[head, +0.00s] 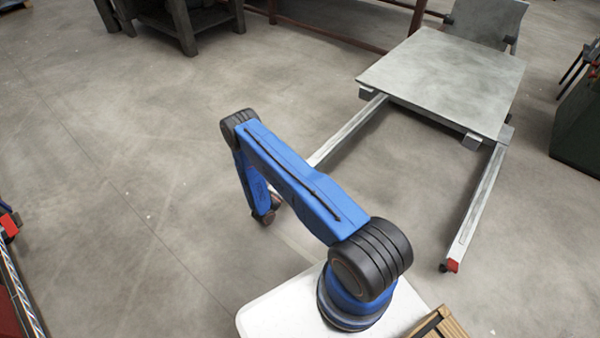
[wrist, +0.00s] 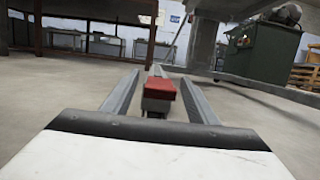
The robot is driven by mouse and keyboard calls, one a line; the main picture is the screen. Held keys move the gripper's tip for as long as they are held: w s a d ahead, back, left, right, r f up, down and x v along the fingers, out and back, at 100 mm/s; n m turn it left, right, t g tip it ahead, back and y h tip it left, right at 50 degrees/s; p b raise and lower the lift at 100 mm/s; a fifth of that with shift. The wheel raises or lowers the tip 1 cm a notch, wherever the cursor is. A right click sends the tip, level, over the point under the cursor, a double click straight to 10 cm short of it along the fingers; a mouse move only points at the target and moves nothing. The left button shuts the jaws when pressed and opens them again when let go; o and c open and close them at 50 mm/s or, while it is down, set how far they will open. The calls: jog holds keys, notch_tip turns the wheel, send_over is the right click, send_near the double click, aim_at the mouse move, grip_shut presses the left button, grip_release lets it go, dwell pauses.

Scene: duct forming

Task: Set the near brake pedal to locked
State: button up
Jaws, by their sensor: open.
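In the wrist view a red brake pedal (wrist: 160,88) sits on a dark grey block at the end of a grey rail. My gripper (wrist: 159,76) is open, with one grey finger to each side of the pedal; I cannot tell whether they touch it. In the head view my arm hides most of this pedal and the gripper, near the end of the left rail (head: 348,130). Another red pedal (head: 453,265) is at the end of the right rail (head: 475,210). I cannot tell either pedal's setting.
The rails run back to a grey metal table (head: 445,80) with an upright plate (head: 485,25) behind it. A dark bench (head: 185,20) stands at the back left, and a green machine (head: 578,125) at the right. The floor between the rails is clear.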

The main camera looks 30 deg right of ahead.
jog(key=v, duration=1.4)
jog(key=shift+s+a+f, duration=0.1)
jog(key=shift+s+a, duration=0.05)
jog(key=shift+a, duration=0.15)
jog(key=d+r+m+g+y, duration=0.2)
jog(key=r+m+g, duration=0.35)
jog(key=r, duration=1.05)
jog(key=d+r+m+g+y, duration=0.15)
jog(key=r+m+g, duration=0.4)
jog(key=r, duration=1.05)
jog(key=s+r+m+y, duration=0.3)
jog(key=s+r, duration=0.1)
jog(key=r, duration=0.5)
jog(key=s+r+m+y, duration=0.25)
jog(key=s+r, duration=0.25)
jog(key=r, duration=0.4)
jog(key=s+a+r+m+t+y, duration=0.1)
jog(key=s+a+r+t+y, duration=0.1)
jog(key=s+r, duration=0.3)
jog(key=s+a+r+m+t+y, duration=0.2)
jog(key=s+r+t+y, duration=0.2)
jog(key=s, duration=0.7)
jog(key=s+a+r+m+t+y, duration=0.2)
jog(key=s+a+r+y, duration=0.1)
jog(key=s+r, duration=0.4)
jog(key=shift+s+t+y, duration=0.4)
jog(key=shift+s+y, duration=0.3)
jog(key=shift+s, duration=0.45)
